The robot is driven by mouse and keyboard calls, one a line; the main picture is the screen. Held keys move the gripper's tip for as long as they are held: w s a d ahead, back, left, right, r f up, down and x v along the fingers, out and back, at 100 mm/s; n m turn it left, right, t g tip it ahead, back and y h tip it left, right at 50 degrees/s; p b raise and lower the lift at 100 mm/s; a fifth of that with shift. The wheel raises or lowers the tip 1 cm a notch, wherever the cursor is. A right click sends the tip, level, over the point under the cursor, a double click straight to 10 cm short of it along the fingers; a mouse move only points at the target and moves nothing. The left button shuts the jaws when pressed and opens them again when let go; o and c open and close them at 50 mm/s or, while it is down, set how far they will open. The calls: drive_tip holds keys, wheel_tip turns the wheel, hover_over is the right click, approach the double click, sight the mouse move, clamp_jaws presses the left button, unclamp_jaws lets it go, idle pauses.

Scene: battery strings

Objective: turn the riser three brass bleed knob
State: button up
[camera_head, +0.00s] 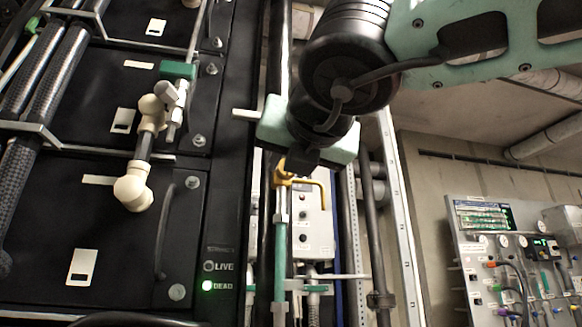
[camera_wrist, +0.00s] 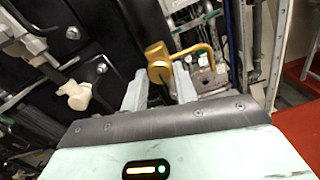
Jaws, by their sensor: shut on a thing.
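The brass bleed knob (camera_head: 282,174) sits at the top of a thin vertical riser pipe (camera_head: 280,240), with a bent brass arm reaching to the right. In the wrist view the brass knob (camera_wrist: 157,54) shows between and just beyond my two pale fingers. My gripper (camera_wrist: 160,76) is shut on it. In the head view my gripper (camera_head: 286,160) comes down from above, and its body and wrist hide the fingertips and the upper part of the knob. I cannot read any riser number.
Black battery panels (camera_head: 75,230) with cream pipe elbows (camera_head: 132,187) stand close on the left. A green lamp (camera_head: 207,286) glows beside DEAD. A grey control box (camera_head: 313,225) is right behind the riser. An upright metal rail (camera_head: 400,220) stands to the right.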

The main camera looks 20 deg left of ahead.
drive_tip(key=shift+f, duration=0.1)
idle(0.3)
drive_tip(key=o, duration=1)
drive_tip(key=shift+c, duration=0.2)
drive_tip(key=b+v, duration=0.1)
drive_tip(key=v, duration=1.1)
drive_tip(key=shift+a, duration=0.1)
